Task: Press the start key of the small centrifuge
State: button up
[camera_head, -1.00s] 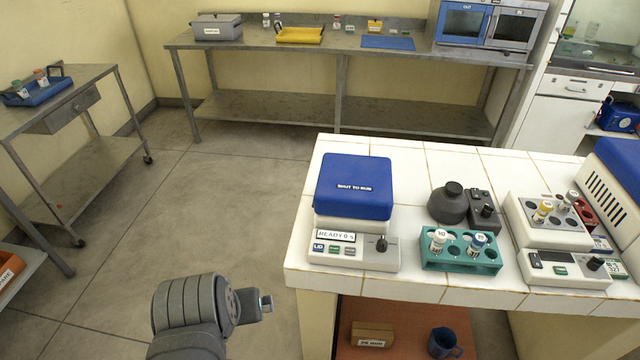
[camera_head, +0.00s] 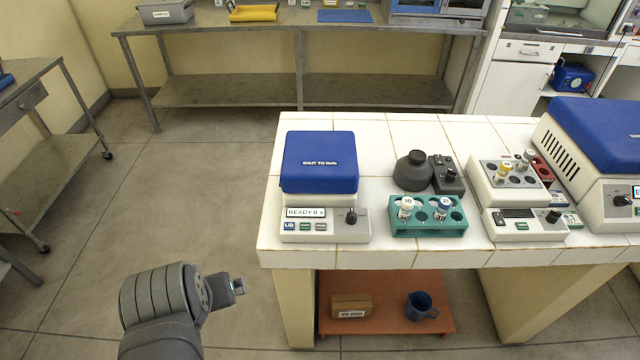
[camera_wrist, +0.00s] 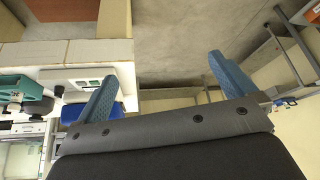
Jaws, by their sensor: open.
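The small centrifuge (camera_head: 326,205) stands on the white tiled bench with its blue lid (camera_head: 320,163) down. Its display (camera_head: 305,212) reads "READY 0 s". Below the display is a row of small keys: a blue one marked LID (camera_head: 289,226), a green one (camera_head: 306,226) and a grey one (camera_head: 321,226); a dark knob (camera_head: 351,216) is to their right. The lid also shows upside down in the wrist view (camera_wrist: 72,114), partly hidden by a finger. My gripper (camera_head: 238,286) is open and empty, left of the bench and apart from the centrifuge.
A teal tube rack (camera_head: 430,229) and a dark round device (camera_head: 414,172) stand right of the centrifuge. Farther right are a white tube block (camera_head: 478,187) and a large blue-lidded machine (camera_head: 600,130). Open floor (camera_head: 180,215) lies left of the bench edge.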

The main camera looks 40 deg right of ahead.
grip_shut()
dwell(0.4)
dwell(1.3)
